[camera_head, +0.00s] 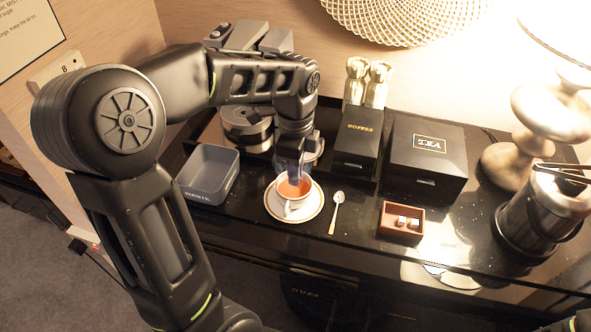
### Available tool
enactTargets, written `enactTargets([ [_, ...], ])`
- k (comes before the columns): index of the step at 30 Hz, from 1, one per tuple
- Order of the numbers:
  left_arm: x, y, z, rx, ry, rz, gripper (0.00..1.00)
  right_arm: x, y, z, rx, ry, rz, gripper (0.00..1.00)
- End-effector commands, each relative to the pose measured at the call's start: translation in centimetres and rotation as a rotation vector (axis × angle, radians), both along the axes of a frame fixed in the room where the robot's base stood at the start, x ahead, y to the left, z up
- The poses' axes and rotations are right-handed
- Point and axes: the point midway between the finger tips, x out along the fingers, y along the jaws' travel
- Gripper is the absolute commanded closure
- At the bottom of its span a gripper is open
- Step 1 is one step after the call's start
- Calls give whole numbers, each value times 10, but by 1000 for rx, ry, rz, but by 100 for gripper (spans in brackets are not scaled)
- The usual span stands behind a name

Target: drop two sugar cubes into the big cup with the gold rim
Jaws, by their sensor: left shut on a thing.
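The big cup with the gold rim (300,203) stands upright on a white gold-edged saucer (276,210) and holds reddish-orange tea. My left gripper (290,170) points down just above the cup's far side. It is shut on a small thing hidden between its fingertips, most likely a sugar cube. A small brown open box (401,232) to the right of the cup holds white sugar cubes (402,220). My right gripper is out of view.
A spoon (336,212) lies just right of the saucer. A grey open bin (209,173) stands left of it. Black coffee box (358,150) and tea box (428,155) stand behind. A steel canister (535,222) stands right. The tray around the sugar box is mostly clear.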

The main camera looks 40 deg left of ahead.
Motion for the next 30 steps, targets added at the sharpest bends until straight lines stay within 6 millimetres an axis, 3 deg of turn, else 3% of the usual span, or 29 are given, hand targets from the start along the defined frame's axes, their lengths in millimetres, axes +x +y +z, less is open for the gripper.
enactTargets([
  [10,0,0,0,0,0,0,63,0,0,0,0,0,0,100],
  [20,0,0,3,0,-1,0,63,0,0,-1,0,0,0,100],
  [30,1,0,50,1,-5,-1,63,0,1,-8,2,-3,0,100],
])
